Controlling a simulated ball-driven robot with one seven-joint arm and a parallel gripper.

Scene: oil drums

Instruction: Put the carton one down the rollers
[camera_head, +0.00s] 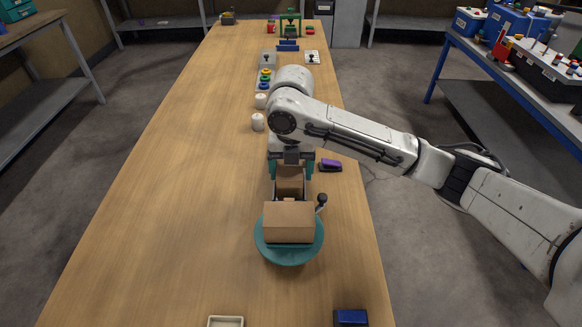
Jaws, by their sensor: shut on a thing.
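My gripper (290,172) points down over the middle of the table, its two teal fingers on either side of a small tan carton (290,186). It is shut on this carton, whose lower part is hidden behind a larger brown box. That brown box (289,222) sits nearer to me on a round teal turntable (288,256), which has a dark-knobbed handle (321,201) at its right. I cannot tell whether the held carton touches the box or the surface below. I cannot make out any rollers; my arm covers part of the table behind the gripper.
The wooden table (180,200) is clear on the left. White cylinders (258,122), a purple item (330,165), a cream tray (226,321) and a blue block (350,317) stand around. A grey tray and coloured rings (265,78) lie farther back.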

